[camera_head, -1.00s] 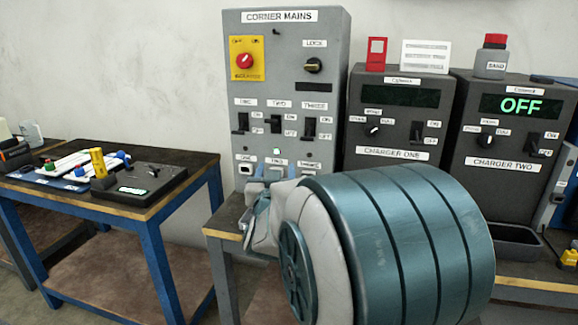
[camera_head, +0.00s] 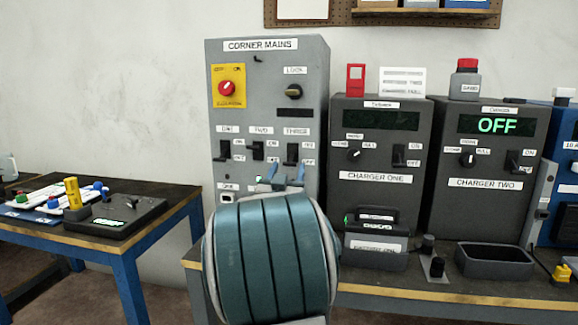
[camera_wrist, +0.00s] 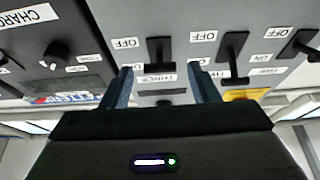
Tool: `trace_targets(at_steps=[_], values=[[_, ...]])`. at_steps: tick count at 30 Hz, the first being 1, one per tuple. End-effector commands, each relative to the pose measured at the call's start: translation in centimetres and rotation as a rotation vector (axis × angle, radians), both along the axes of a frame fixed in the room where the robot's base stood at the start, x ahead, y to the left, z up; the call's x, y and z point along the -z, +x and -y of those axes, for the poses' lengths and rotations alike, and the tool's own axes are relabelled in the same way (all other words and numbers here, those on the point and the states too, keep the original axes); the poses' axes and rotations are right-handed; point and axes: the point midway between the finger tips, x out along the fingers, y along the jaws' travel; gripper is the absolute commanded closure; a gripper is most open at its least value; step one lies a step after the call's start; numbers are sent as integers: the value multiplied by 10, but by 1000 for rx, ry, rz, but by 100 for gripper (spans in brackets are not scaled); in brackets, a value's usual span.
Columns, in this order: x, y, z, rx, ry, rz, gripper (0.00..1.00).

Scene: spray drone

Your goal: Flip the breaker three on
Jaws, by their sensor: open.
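The grey Corner Mains cabinet (camera_head: 310,75) stands at the back of the bench. Breaker three (camera_head: 292,152) is the rightmost of its three black levers. Its handle looks low in the head view, near the OFF label. Breaker three (camera_wrist: 160,50) also shows in the wrist view, which looks upside down. My gripper (camera_head: 286,175) is open and empty, just below breaker three in the head view. In the wrist view the fingertips of my gripper (camera_wrist: 160,76) lie on either side of the breaker and its label. Whether they touch cannot be told.
Breaker two (camera_head: 258,149) and breaker one (camera_head: 225,152) sit close on the left. Charger one (camera_head: 375,195) and charger two (camera_head: 485,200) stand on the right. A red rotary switch (camera_head: 227,88) is above. A black tray (camera_head: 495,262) lies on the bench.

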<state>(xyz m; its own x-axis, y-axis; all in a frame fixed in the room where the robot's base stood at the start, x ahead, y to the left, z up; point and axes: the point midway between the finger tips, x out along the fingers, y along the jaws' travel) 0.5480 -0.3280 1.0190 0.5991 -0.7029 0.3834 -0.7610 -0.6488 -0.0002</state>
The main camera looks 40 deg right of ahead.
Motion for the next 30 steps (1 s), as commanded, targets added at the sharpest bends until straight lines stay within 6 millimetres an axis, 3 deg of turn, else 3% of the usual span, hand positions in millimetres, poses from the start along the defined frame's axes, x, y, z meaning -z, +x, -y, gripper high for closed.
trace_targets(at_steps=[7,18,23,30], values=[[-10,15,19,1,-1,0,45],[-12,19,22,-1,1,-1,45],[-12,19,22,-1,1,-1,87],[-13,18,22,0,5,-4,90]])
